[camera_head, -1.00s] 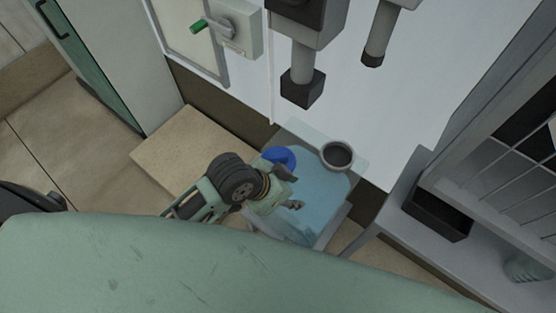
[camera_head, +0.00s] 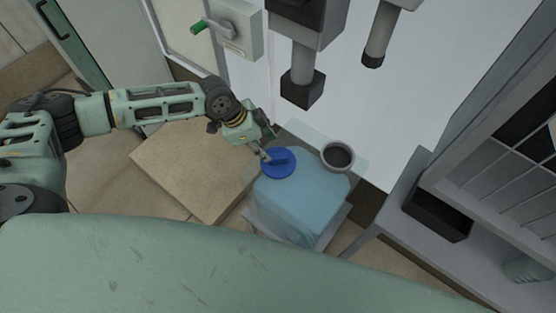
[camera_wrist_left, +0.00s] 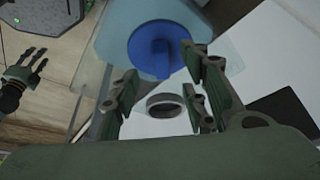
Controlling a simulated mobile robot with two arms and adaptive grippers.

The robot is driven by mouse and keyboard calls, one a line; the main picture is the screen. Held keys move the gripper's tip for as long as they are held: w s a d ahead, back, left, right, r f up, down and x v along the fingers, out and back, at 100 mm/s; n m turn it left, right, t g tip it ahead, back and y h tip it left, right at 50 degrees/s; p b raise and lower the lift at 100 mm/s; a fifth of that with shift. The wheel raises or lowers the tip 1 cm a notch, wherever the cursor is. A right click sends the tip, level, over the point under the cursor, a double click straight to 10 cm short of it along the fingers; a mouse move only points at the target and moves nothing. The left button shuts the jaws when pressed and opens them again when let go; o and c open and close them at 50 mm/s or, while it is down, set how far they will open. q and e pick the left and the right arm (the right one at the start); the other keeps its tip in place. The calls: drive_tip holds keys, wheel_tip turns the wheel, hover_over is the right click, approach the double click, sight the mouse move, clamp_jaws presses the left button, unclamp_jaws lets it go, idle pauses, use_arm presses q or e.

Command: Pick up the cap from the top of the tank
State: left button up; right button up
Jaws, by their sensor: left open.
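The blue cap (camera_head: 279,163) sits on top of the pale blue tank (camera_head: 302,207), on its left side. My left gripper (camera_head: 264,155) comes in from the upper left and is at the cap's upper left edge in the head view. In the left wrist view, the cap (camera_wrist_left: 156,52) is beyond the open fingers of my left gripper (camera_wrist_left: 163,92), with nothing held between them. I cannot tell whether a finger touches the cap. What looks like my right gripper (camera_wrist_left: 22,74) shows small at the left of the wrist view; its jaw state is unclear.
A grey ring-shaped opening (camera_head: 338,156) stands right of the cap. A grey pipe with a dark end (camera_head: 302,87) hangs above the tank by the white wall. A grey bench with a black bin (camera_head: 438,215) is at the right. A beige slab (camera_head: 190,165) lies left.

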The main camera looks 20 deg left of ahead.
sight(277, 156)
use_arm(q)
drive_tip(key=x, duration=0.2)
drive_tip(key=p+x, duration=0.1)
drive_tip(key=x, duration=0.1)
drive_tip(key=d+x, duration=0.1)
drive_tip(key=x, duration=0.1)
drive_tip(key=shift+w, duration=0.35)
drive_tip(key=shift+d+f, duration=0.1)
drive_tip(key=shift+f, duration=0.1)
drive_tip(key=shift+c, duration=0.3)
clamp_jaws()
